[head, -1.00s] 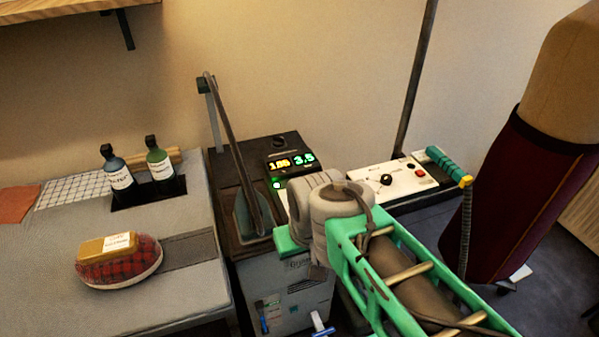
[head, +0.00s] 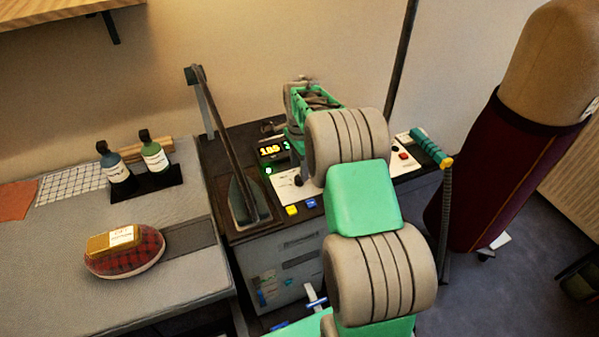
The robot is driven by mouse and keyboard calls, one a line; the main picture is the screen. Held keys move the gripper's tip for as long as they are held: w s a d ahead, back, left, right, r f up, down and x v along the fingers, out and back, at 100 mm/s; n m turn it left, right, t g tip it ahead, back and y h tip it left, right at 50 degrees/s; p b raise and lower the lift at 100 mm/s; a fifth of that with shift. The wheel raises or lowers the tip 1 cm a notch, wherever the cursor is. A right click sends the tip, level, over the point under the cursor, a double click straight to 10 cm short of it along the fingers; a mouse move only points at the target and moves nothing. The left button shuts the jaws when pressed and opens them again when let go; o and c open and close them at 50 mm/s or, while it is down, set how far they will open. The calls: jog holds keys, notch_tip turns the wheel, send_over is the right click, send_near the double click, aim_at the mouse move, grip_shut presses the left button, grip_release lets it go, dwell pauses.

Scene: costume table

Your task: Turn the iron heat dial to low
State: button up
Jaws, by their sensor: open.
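The control station has a dark top with a white panel (head: 312,190) in its middle. A small dark knob (head: 298,180) shows at the panel's left; I cannot tell whether it is the iron heat dial, and its setting is too small to read. My arm reaches over the station toward the wall.
A red button (head: 403,155) and a teal handle (head: 430,145) are at the right. A dark pole (head: 403,60) and a dress form (head: 490,170) stand further right. The left table (head: 60,270) holds two bottles (head: 118,172) and a plaid cushion (head: 125,258). A slanted bar (head: 222,125) rises at left.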

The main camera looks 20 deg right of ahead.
aim_at(299, 180)
jog(key=shift+f, duration=1.95)
grip_shut()
